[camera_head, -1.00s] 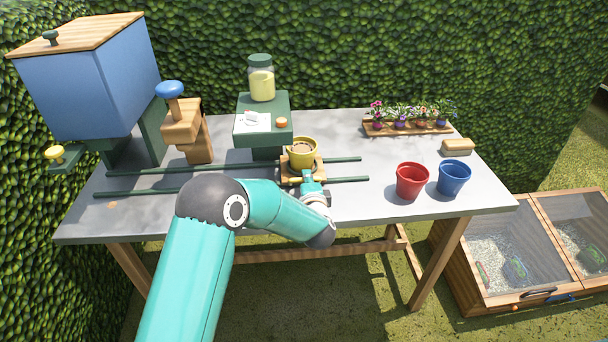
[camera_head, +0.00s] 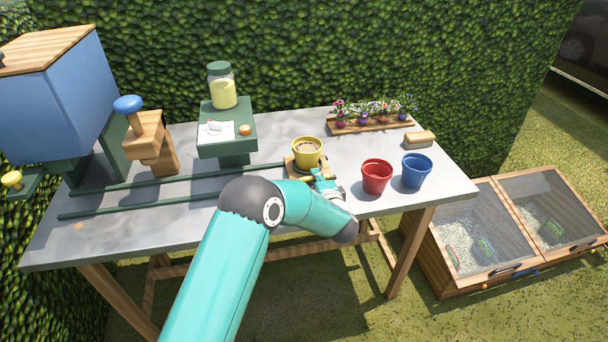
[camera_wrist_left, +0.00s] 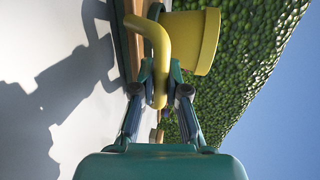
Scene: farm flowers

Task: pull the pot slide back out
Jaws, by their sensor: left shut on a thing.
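The pot slide (camera_head: 293,168) is a small wooden platform at the right end of two dark green rails (camera_head: 180,180). A yellow pot (camera_head: 307,154) filled with brown soil stands upright on it. My left gripper (camera_head: 319,178) is at the slide's front side. In the left wrist view, its two fingers (camera_wrist_left: 162,88) are closed on the slide's curved yellow handle (camera_wrist_left: 152,35), with the yellow pot (camera_wrist_left: 200,42) just behind. In the head view my arm and hand hide most of the handle and part of the front rail. My right gripper is not in view.
A red pot (camera_head: 376,178) and a blue pot (camera_head: 416,171) stand right of the slide. A green stand (camera_head: 228,135) carries a jar (camera_head: 222,88). A wooden press with a blue knob (camera_head: 128,103) and a blue hopper (camera_head: 65,105) are left. A flower tray (camera_head: 372,126) lies behind.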

